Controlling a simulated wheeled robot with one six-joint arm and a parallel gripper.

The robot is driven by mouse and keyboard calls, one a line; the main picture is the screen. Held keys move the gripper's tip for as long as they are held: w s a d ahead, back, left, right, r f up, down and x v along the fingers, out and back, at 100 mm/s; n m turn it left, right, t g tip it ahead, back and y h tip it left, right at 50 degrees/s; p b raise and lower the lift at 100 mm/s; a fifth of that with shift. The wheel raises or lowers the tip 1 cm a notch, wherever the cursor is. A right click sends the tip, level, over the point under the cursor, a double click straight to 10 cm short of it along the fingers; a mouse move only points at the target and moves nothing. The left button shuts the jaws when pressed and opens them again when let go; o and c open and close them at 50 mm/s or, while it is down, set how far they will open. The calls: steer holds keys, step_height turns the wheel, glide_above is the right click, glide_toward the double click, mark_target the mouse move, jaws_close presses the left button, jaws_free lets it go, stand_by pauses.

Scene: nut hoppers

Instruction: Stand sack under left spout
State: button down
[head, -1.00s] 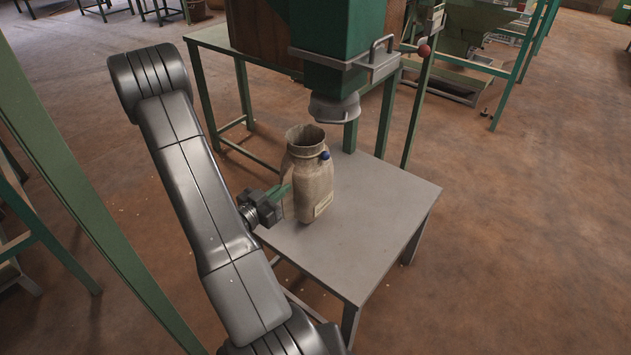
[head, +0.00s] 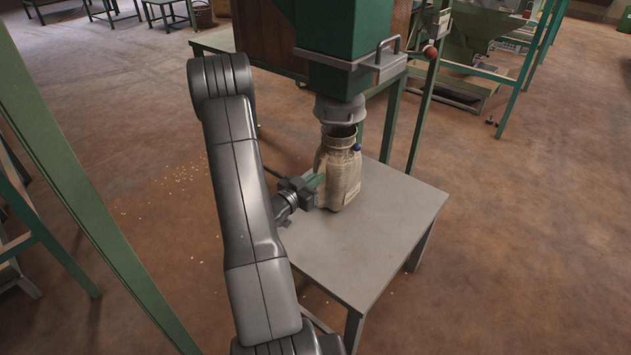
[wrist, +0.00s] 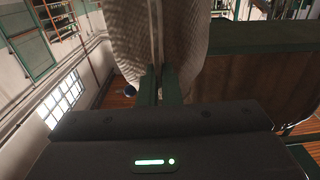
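The sack (head: 340,178) is beige cloth with an open round mouth, a blue spot near its rim and a pale patch low on its side. It is upright over the grey table, and I cannot tell whether its base touches. The grey spout (head: 340,110) under the green hopper is right above the sack's mouth and hides its far rim. My gripper (head: 317,182) is at the sack's left side, its green fingers close together on the cloth. In the wrist view the fingers (wrist: 160,84) pinch a fold of the sack (wrist: 185,40).
The grey table (head: 370,245) is bare in front and to the right of the sack. A slide gate with a handle (head: 375,62) sits on the hopper (head: 335,30). A green post with a red knob (head: 430,53) stands behind right. A green frame (head: 80,210) is at left.

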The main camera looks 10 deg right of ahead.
steer(key=shift+f, duration=0.2)
steer(key=c, duration=1.6)
jaws_free()
steer(key=shift+r, duration=0.15)
steer(key=p+v, duration=0.1)
steer(key=v, duration=1.1)
steer(key=shift+s+r, duration=0.1)
